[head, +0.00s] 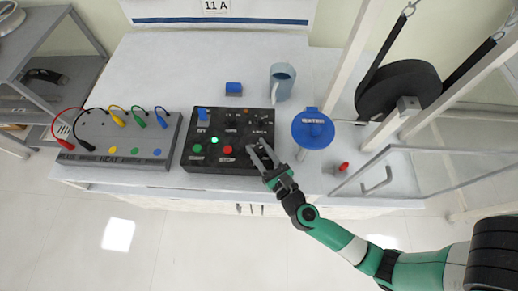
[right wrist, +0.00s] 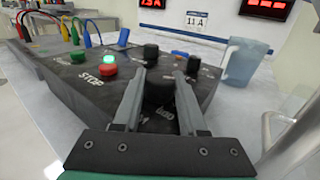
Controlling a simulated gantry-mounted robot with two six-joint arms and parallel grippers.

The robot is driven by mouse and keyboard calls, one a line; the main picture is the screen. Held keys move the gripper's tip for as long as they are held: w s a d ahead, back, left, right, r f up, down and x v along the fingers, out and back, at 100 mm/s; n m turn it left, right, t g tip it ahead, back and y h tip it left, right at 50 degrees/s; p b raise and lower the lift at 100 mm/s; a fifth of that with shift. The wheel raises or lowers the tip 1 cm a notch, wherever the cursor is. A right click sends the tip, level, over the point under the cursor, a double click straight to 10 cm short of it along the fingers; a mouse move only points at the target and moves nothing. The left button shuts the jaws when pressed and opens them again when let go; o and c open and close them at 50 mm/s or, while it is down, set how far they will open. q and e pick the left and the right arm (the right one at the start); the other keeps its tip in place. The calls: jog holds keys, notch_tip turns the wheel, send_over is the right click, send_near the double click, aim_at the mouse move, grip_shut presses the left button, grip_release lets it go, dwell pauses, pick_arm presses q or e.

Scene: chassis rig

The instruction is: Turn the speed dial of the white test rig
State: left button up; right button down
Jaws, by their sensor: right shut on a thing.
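A black control box (head: 207,168) sits on the white bench, with a green and a red button, a lit green lamp and dark knobs on its sloped top. My right gripper (head: 260,152) reaches to the box's right front part. In the right wrist view its fingers are closed around a black dial (right wrist: 158,92) on the panel, whose scale marks are partly hidden by the fingers. A second black knob (right wrist: 151,51) stands just behind, apart from the fingers. The left gripper is not in view.
A grey panel (head: 115,155) with coloured plugs is left of the box. A blue block (head: 233,89) and a pale blue mug (head: 283,82) stand behind. A blue round-topped piece (head: 312,130), a red knob (head: 343,167) and a white frame with a black wheel (head: 398,90) are right.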

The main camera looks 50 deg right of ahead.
jog(key=m+g+h, duration=0.1)
jog(key=h, duration=0.1)
jog(key=m+g+h+b, duration=0.1)
jog(key=m+h, duration=0.1)
jog(key=shift+a+m+h, duration=0.15)
jog(key=shift+m+h, duration=0.15)
jog(key=shift+h, duration=0.1)
jog(key=shift+m+g+h+b, duration=1.3)
jog(key=shift+m+g+h, duration=0.3)
jog(key=shift+g+h, duration=0.4)
jog(key=shift+c, duration=2.3)
grip_release()
jog(key=p+v, duration=0.1)
jog(key=v, duration=1)
jog(key=shift+s, duration=0.2)
